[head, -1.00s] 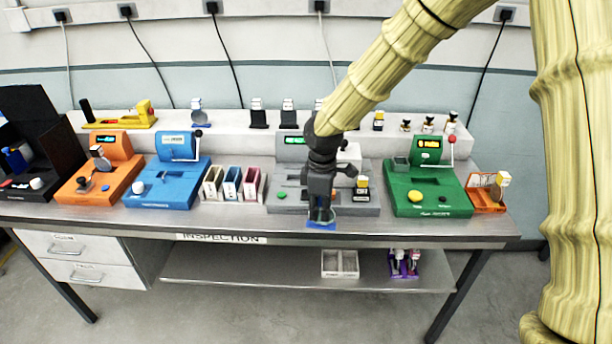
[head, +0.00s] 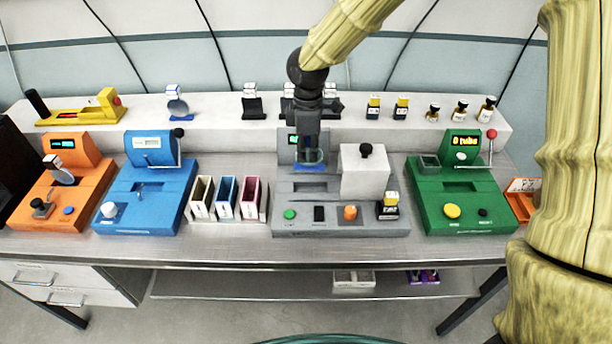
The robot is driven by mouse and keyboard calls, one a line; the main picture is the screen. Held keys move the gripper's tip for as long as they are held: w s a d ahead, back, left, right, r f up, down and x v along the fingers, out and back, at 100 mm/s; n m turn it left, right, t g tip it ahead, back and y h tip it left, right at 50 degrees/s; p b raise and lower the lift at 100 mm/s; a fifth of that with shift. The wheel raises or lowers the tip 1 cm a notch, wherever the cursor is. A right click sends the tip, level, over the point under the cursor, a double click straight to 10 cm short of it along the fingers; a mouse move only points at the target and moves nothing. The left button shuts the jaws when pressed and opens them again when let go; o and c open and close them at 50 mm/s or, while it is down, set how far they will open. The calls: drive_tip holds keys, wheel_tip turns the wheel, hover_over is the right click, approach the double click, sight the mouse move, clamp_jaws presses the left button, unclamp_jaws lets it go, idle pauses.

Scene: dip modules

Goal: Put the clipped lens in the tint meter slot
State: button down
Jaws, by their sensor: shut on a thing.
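A dark slot (head: 310,187) lies in the grey device's top, just below the lens in the picture. The lens looks apart from the slot; its exact height is hard to tell. No label readable here names the tint meter. The gripper partly hides the grey device's screen.
A white block with a black knob (head: 364,172) stands right of the slot. A small yellow-topped bottle (head: 390,204) sits at the grey device's right. Blue (head: 146,205), orange (head: 55,205) and green (head: 463,205) devices stand alongside. Three coloured bins (head: 226,199) are left.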

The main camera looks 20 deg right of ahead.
sight(310, 167)
drive_tip(key=f, duration=0.2)
drive_tip(key=f+p, duration=0.1)
drive_tip(key=f, duration=0.1)
drive_tip(key=shift+s+d+f, duration=0.2)
drive_tip(key=shift+w+f, duration=0.15)
drive_tip(key=shift+f, duration=0.2)
drive_tip(key=shift+s+f+p, duration=0.3)
drive_tip(key=shift+s+f, duration=0.05)
drive_tip(key=shift+f, duration=0.05)
drive_tip(key=f, duration=0.3)
drive_tip(key=shift+w+p, duration=0.25)
drive_tip(key=shift+p, duration=0.15)
drive_tip(key=shift+f, duration=0.15)
drive_tip(key=shift+s, duration=0.15)
